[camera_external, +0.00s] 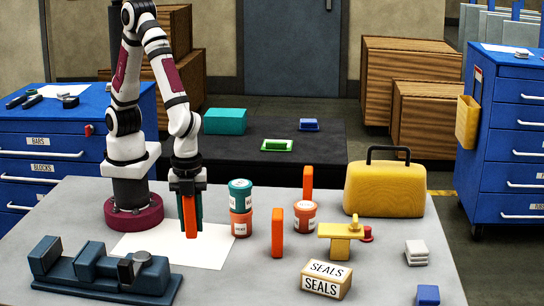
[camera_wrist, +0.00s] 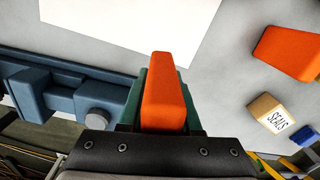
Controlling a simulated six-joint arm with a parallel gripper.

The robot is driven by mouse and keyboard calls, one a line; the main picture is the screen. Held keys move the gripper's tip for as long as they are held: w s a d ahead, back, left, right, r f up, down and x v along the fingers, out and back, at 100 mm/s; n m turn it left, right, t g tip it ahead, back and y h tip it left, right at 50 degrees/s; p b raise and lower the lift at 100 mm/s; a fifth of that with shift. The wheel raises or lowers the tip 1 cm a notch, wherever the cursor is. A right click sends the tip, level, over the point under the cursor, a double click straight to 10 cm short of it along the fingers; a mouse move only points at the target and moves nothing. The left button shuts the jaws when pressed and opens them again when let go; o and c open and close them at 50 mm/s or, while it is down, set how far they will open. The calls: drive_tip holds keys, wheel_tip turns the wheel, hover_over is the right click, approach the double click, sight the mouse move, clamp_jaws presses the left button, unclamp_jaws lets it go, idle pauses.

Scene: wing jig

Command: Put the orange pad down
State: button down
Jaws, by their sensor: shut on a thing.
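My gripper (camera_external: 189,205) points down over the table near the white sheet. It is shut on an orange pad (camera_external: 190,217), which hangs upright between its green fingers. The wrist view shows the pad (camera_wrist: 162,85) held between the fingers of my gripper (camera_wrist: 163,100). The pad's lower end appears close to the white sheet (camera_external: 140,248); I cannot tell if it touches. Two more orange pads stand upright on the table, one (camera_external: 277,233) in the middle and one (camera_external: 308,183) farther back. The wrist view shows one orange pad (camera_wrist: 288,52) at the right.
A dark blue vise (camera_external: 105,272) lies at the front left. Stacked jars (camera_external: 240,208) stand just right of my gripper. A lone jar (camera_external: 305,217), a yellow valve (camera_external: 341,238), a SEALS box (camera_external: 326,279) and a yellow case (camera_external: 384,188) are farther right. The sheet is otherwise bare.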

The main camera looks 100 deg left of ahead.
drive_tip(key=s+d+r, duration=0.2)
drive_tip(key=s+r, duration=0.1)
drive_tip(key=r, duration=1.1)
drive_tip(key=w+a+n, duration=0.6)
drive_tip(key=w+a, duration=0.4)
drive_tip(key=w+a+n, duration=0.2)
drive_tip(key=a+n, duration=0.3)
drive_tip(key=a, duration=0.8)
drive_tip(key=w+a+n, duration=0.2)
drive_tip(key=a+n, duration=0.3)
drive_tip(key=a, duration=0.8)
drive_tip(key=n, duration=0.9)
hover_over(207, 144)
wheel_tip(207, 144, down, 12)
drive_tip(key=shift+f, duration=0.15)
wheel_tip(207, 144, down, 4)
drive_tip(key=shift+a+f, duration=0.1)
drive_tip(key=shift+a, duration=0.05)
